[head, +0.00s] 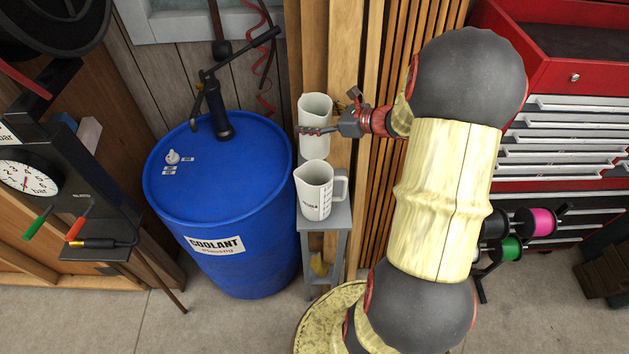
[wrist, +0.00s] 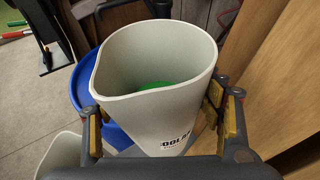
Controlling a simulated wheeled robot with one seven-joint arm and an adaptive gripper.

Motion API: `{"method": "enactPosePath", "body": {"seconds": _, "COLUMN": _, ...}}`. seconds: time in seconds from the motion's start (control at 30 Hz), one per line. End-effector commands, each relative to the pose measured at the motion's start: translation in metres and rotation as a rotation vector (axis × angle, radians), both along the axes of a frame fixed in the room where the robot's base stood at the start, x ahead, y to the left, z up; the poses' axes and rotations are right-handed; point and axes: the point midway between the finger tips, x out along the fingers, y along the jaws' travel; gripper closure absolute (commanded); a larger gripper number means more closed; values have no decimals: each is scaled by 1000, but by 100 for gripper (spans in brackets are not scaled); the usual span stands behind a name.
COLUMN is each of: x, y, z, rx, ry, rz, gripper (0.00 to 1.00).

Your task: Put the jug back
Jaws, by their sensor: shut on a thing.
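A pale jug (head: 314,112) stands upright in my gripper (head: 320,131), beside the blue drum and behind a second jug. In the wrist view the held jug (wrist: 165,100) fills the middle, with green at the bottom inside and dark lettering on its side. The padded fingers of my gripper (wrist: 160,122) press on both its sides. The second white jug (head: 315,192), with a handle and dark marks, stands upright on a small grey stand (head: 337,216). I cannot tell whether the held jug's base touches the stand.
A blue coolant drum (head: 245,215) with a black hand pump (head: 222,122) stands close on the left. Wooden slats (head: 375,190) rise close behind on the right. A red tool chest (head: 560,70) and spools (head: 540,221) are farther right. A gauge stand (head: 70,190) is at the left.

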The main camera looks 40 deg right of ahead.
Motion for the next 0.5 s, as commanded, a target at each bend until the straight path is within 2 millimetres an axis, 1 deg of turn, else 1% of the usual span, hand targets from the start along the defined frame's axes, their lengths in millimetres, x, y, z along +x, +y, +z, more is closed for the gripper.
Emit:
{"method": "enactPosePath", "body": {"seconds": 0.03, "x": 1, "y": -1, "z": -9, "rx": -2, "ry": -4, "rz": 0, "gripper": 92}}
{"method": "enactPosePath", "body": {"seconds": 0.27, "x": 0, "y": 0, "z": -27, "rx": -1, "ry": -3, "rz": 0, "gripper": 92}}
{"method": "enactPosePath", "body": {"seconds": 0.5, "x": 0, "y": 0, "z": -67, "rx": 0, "ry": -2, "rz": 0, "gripper": 92}}
